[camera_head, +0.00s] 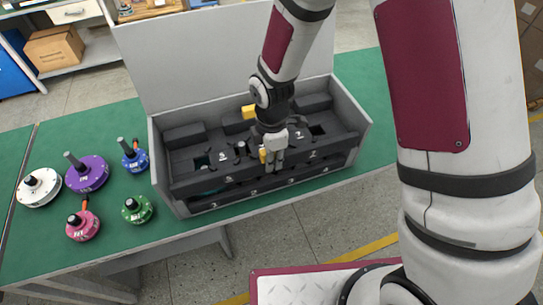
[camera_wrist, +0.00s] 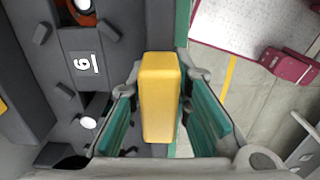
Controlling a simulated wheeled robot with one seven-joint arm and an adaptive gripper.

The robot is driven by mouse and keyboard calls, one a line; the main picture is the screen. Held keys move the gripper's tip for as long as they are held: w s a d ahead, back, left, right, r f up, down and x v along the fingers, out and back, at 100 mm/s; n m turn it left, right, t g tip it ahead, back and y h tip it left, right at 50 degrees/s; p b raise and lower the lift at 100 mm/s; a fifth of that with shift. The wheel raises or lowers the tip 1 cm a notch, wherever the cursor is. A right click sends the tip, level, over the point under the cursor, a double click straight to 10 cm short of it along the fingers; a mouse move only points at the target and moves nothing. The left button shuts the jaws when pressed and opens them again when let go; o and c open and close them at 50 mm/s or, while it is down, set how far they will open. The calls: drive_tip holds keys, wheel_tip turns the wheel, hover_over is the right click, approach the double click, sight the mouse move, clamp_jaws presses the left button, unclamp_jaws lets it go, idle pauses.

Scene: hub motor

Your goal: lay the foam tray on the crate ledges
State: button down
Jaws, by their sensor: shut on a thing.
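The dark foam tray (camera_head: 205,179) lies within the walls of the open grey crate (camera_head: 360,120), above a lower numbered foam layer (camera_head: 273,189). A dark gap shows between them at the front. I cannot tell whether the tray touches the ledges, which are hidden. My gripper (camera_head: 273,166) is at the tray's front middle, shut on a yellow handle (camera_head: 263,155). In the wrist view the fingers (camera_wrist: 160,110) flank this yellow block (camera_wrist: 160,90), beside foam marked 6 (camera_wrist: 86,64). A second yellow handle (camera_head: 248,111) shows at the tray's rear, partly behind my wrist.
White (camera_head: 39,187), purple (camera_head: 87,172), blue (camera_head: 134,156), pink (camera_head: 83,225) and green (camera_head: 138,209) hub motors stand on the green table (camera_head: 30,250) left of the crate. The raised lid (camera_head: 190,60) stands behind it. Green tabletop is clear to the crate's right.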

drive_tip(key=shift+f, duration=0.15)
drive_tip(key=c, duration=1.4)
unclamp_jaws()
wheel_tip(320, 180, up, 12)
drive_tip(key=shift+f, duration=0.1)
